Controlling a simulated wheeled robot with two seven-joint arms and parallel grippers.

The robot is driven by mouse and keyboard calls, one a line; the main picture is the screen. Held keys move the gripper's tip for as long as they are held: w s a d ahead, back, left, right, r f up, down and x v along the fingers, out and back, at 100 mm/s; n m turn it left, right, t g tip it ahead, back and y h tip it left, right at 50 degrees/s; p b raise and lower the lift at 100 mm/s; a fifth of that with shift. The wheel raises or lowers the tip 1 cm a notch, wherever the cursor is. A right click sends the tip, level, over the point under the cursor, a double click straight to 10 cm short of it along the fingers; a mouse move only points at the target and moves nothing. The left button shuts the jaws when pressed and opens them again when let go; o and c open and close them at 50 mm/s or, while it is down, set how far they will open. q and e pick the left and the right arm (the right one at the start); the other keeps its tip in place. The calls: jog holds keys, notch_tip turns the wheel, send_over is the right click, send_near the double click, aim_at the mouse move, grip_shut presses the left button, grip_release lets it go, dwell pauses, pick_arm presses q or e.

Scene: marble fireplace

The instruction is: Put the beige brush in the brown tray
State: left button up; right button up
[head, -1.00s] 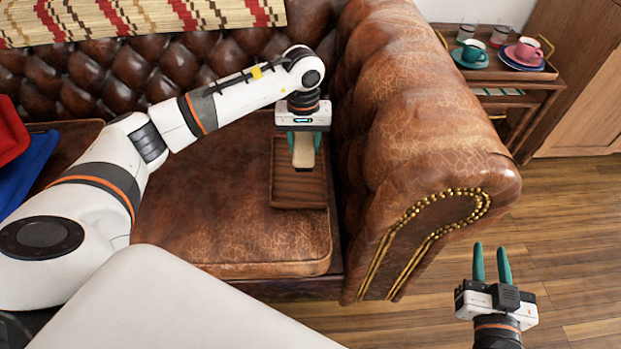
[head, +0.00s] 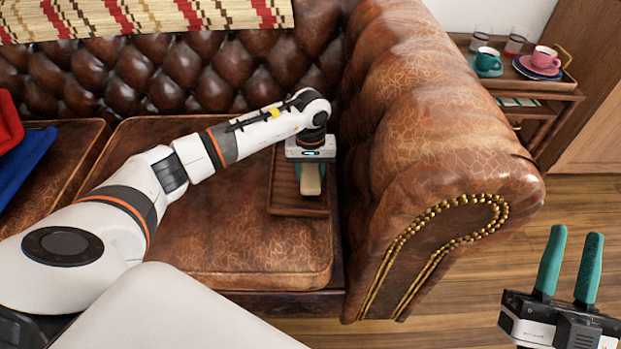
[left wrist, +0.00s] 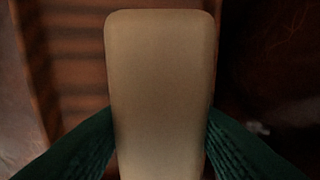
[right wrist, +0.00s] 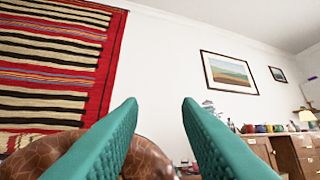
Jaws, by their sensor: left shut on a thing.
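The beige brush (head: 310,180) is in my left gripper (head: 310,168), which is shut on it and points down over the brown tray (head: 283,192). The tray lies on the leather sofa seat against the right armrest. In the left wrist view the brush (left wrist: 160,90) fills the middle between the green fingers, with the slatted tray (left wrist: 75,75) beneath it. I cannot tell whether the brush touches the tray. My right gripper (head: 570,268) is open and empty off the sofa's right front; its fingers (right wrist: 160,130) also show in the right wrist view.
The sofa's padded armrest (head: 430,130) rises just right of the tray. A wooden side table (head: 535,85) with cups and glasses stands beyond it. Red and blue cloths (head: 30,160) lie at far left. The seat in front of the tray (head: 255,250) is clear.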

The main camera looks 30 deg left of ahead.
aim_at(311, 168)
pick_arm(q)
jog(key=shift+f, duration=0.95)
jog(key=o, duration=1)
pick_arm(e)
jog(key=shift+s+r+t+y, duration=0.5)
jog(key=shift+s+r+t, duration=0.2)
jog(key=shift+s+r, duration=0.1)
pick_arm(q)
jog(key=shift+r, duration=0.3)
notch_tip(311, 168, up, 5)
jog(key=shift+f+p, duration=0.1)
jog(key=shift+p, duration=0.7)
notch_tip(311, 168, up, 6)
jog(key=shift+f+p, duration=0.1)
jog(key=shift+p, duration=0.7)
jog(key=shift+r, duration=0.4)
pick_arm(e)
jog(key=w+f+g+h, duration=0.3)
jog(key=w+f+g, duration=0.1)
jog(key=f+g, duration=0.5)
jog(key=shift+w+d+f+h, duration=0.3)
jog(key=shift+d+f, duration=0.1)
jog(key=shift+f, duration=0.95)
